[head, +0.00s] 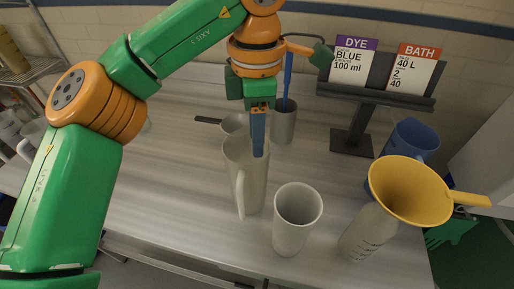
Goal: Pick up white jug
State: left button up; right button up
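The white jug (245,180) stands upright on the table near the middle of the head view, with its handle toward the front left. My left gripper (258,145) points down over the jug's right rim. One blue finger shows in front of the jug's upper part. The other finger is hidden or lined up behind it, so I cannot tell how wide the gripper is or whether it touches the jug. My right gripper is not in view.
A pale cup (292,222) stands close to the jug's right. A bottle (362,236) with a yellow funnel (408,188) is further right. Behind are a grey cup (283,126), a small pan (234,122), a blue jug (412,138) and a sign stand (352,140).

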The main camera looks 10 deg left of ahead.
aim_at(252, 178)
pick_arm(q)
jog(key=f+p, duration=0.1)
jog(key=f, duration=0.2)
jog(key=s+f, duration=0.1)
jog(key=f, duration=0.3)
jog(key=f+p, duration=0.1)
jog(key=f, duration=0.2)
jog(key=shift+s+a+f+p, duration=0.3)
jog(key=shift+a, duration=0.05)
jog(key=shift+f, duration=0.4)
jog(key=shift+s, duration=0.1)
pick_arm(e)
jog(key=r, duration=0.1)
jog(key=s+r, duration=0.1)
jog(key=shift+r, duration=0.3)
pick_arm(q)
grip_shut()
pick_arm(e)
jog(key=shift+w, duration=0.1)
